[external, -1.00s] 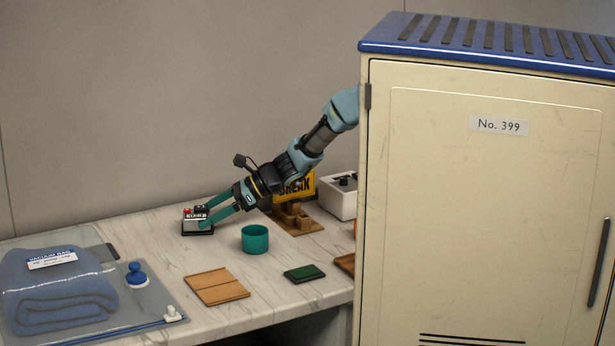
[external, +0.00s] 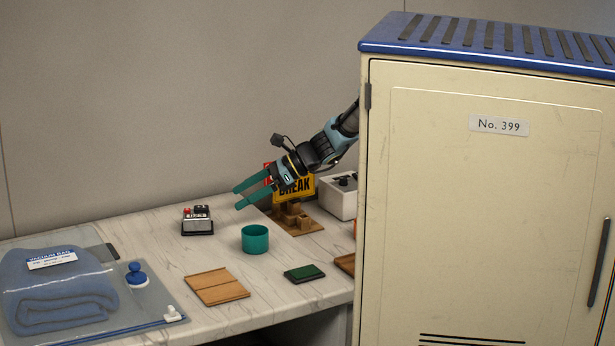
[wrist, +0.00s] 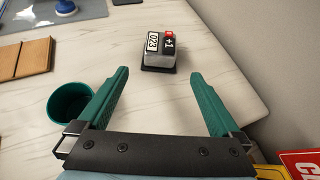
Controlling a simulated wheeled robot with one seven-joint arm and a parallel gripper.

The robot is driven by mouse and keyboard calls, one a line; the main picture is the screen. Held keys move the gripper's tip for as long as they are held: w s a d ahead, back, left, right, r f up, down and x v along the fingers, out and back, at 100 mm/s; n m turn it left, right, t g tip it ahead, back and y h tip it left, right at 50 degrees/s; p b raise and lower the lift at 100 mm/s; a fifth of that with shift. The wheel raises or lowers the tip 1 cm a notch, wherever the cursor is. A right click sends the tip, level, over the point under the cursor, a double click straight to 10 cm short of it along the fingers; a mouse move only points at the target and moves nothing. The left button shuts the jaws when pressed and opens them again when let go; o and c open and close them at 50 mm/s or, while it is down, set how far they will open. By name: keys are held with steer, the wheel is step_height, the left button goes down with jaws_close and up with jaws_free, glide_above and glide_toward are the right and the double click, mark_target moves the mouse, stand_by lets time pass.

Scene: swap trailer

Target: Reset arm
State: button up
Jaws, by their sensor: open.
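My gripper (external: 238,196) is open and empty, held above the back of the marble-look counter (external: 150,233). Its two green fingers point left in the external view. In the wrist view the gripper (wrist: 155,98) has its fingers well apart with bare counter between them. A small counter device (external: 198,220) with a red and a black key stands on the counter, left of and below the fingertips. It also shows beyond the fingertips in the wrist view (wrist: 160,57), clear of them.
A teal cup (external: 255,240), a wooden board (external: 217,287) and a green pad (external: 304,273) lie in front. A yellow BREAK sign (external: 298,188) and a white box (external: 338,197) stand behind. A vacuum bag (external: 110,315) is at left. A tall locker (external: 490,200) hides part of my arm.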

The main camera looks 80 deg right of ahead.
steer(key=shift+s+a+r+n+g+p, duration=0.15)
steer(key=shift+r+n+g+p, duration=0.15)
steer(key=shift+r+n+p, duration=0.25)
steer(key=s+a+n+g+h+p, duration=0.1)
steer(key=s+a+n+g, duration=0.1)
steer(key=s+a+n, duration=0.4)
steer(key=s+a+n+g+h+p, duration=0.1)
steer(key=s+a+n+g+p, duration=0.1)
steer(key=s+a+n, duration=0.4)
steer(key=s+a+n+g+h+p, duration=0.1)
steer(key=s+a+n+g, duration=0.2)
steer(key=s+a+n, duration=0.3)
steer(key=shift+s+a+r+n+g+h+p, duration=0.1)
steer(key=shift+s+n+g+h+p, duration=0.1)
steer(key=shift+s+n, duration=0.65)
steer(key=shift+s+a+r+n+g+h+p, duration=0.1)
steer(key=shift+s+n+g+p, duration=0.1)
steer(key=shift+s+n, duration=0.6)
steer(key=s+a+n+g+h, duration=0.1)
steer(key=s+a+n, duration=0.2)
steer(key=s+n, duration=0.4)
steer(key=s, duration=0.3)
steer(key=shift+a+f+n+p, duration=0.2)
steer(key=shift+f+n+p, duration=0.1)
steer(key=shift+s, duration=0.1)
